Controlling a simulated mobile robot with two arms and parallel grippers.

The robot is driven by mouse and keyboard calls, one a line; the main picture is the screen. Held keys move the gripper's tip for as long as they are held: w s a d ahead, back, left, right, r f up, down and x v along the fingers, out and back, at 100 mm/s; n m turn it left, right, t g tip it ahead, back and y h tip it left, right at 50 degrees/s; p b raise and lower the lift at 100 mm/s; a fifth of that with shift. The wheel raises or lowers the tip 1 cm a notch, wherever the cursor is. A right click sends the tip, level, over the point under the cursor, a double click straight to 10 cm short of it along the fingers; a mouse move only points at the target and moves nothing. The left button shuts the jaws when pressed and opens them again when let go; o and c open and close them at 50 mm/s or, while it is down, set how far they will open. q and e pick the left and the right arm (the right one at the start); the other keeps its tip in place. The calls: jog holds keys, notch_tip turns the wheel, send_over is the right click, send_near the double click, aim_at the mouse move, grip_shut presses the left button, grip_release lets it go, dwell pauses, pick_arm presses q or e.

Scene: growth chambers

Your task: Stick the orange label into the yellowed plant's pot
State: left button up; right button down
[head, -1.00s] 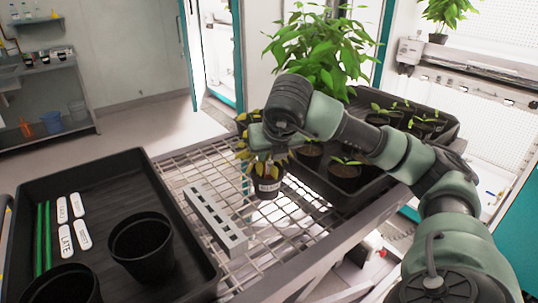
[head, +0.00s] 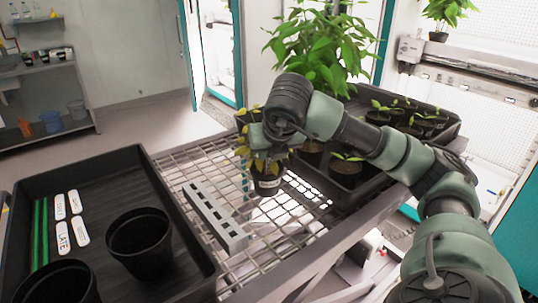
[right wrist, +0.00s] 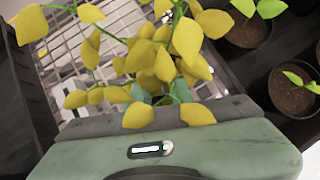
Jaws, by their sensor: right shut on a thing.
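The yellowed plant shows in the head view with its black pot (head: 268,181) over the wire-mesh bench top. A white printed tag is on the pot's side. Its yellow leaves (right wrist: 160,60) fill much of the right wrist view. My right gripper (head: 267,154) is among these leaves, above the pot, and appears shut on the plant; the leaves hide the fingertips. I cannot tell whether the pot touches the mesh. No orange label shows. My left gripper is not in view.
A black tray (head: 120,183) at left holds white tags (head: 63,237), green stakes (head: 40,235) and empty black pots (head: 140,240). A grey slotted rack (head: 215,215) lies on the mesh. A seedling tray (head: 440,125) and a tall leafy plant (head: 318,50) stand behind my right arm.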

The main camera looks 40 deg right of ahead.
jog(key=c, duration=1.2)
grip_release()
jog(key=shift+p+v, duration=3.35)
jog(key=shift+v, duration=4.55)
jog(key=shift+a+f, duration=0.1)
